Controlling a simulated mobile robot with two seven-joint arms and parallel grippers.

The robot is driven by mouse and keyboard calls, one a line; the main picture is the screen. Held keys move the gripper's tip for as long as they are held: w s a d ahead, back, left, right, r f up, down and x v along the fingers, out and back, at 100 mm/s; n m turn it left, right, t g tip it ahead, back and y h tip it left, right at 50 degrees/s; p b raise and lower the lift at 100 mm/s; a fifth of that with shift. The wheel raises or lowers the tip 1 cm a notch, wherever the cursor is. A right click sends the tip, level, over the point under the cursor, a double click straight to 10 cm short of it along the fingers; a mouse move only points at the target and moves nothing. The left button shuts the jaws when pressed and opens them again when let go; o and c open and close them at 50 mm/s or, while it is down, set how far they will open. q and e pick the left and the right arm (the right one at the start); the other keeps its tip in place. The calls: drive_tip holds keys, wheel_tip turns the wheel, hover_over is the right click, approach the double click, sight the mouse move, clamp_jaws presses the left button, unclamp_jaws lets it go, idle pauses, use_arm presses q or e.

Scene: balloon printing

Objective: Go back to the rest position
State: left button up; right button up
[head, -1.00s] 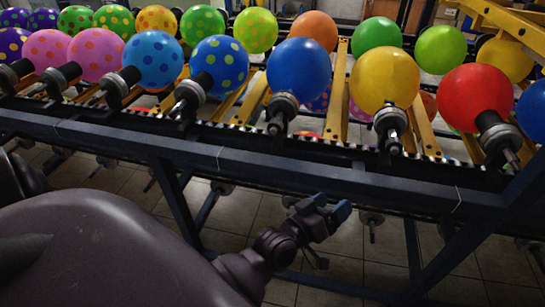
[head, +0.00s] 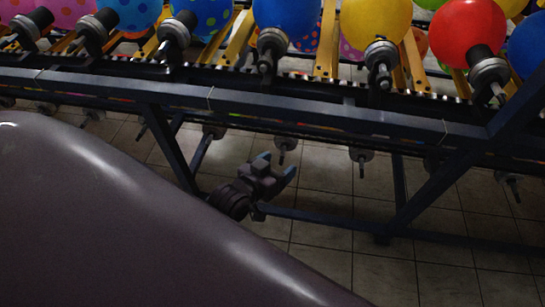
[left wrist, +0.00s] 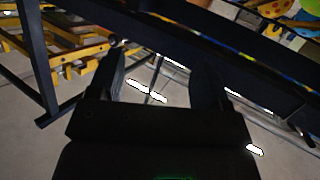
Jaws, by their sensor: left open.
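My left gripper (head: 276,170) shows near the middle of the head view, low in front of the balloon rack. Its two blue-tipped fingers are apart with nothing between them. In the left wrist view the dark fingers (left wrist: 165,85) are also spread, with only floor seen between them. The gripper is below the rack's front rail (head: 250,103) and apart from the balloons. A large dark part of my own arm fills the lower left of the head view. My right gripper is in neither view.
The rack holds a row of balloons on black holders, among them a blue one (head: 287,22), a yellow one (head: 376,26) and a red one (head: 467,34). Dark slanted struts (head: 440,180) stand at the right. Tiled floor (head: 325,235) lies open below.

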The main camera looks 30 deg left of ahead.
use_arm(q)
drive_tip(key=shift+a+f, duration=0.1)
idle(0.3)
drive_tip(key=s+a+f+g+y, duration=0.1)
drive_tip(key=s+a+f+g, duration=0.1)
drive_tip(key=s+f, duration=0.2)
drive_tip(key=s+a+f+m+g+y, duration=0.1)
drive_tip(key=s+a+f, duration=0.2)
drive_tip(key=s, duration=0.7)
drive_tip(key=shift+a+f+g, duration=0.2)
drive_tip(key=shift+f+g, duration=0.2)
drive_tip(key=shift+f, duration=0.25)
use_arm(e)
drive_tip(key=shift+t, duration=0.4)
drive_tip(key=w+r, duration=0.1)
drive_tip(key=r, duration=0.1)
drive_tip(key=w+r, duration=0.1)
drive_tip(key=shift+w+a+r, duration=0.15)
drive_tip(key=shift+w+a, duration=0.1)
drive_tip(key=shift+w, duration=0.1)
use_arm(q)
drive_tip(key=shift+s, duration=0.1)
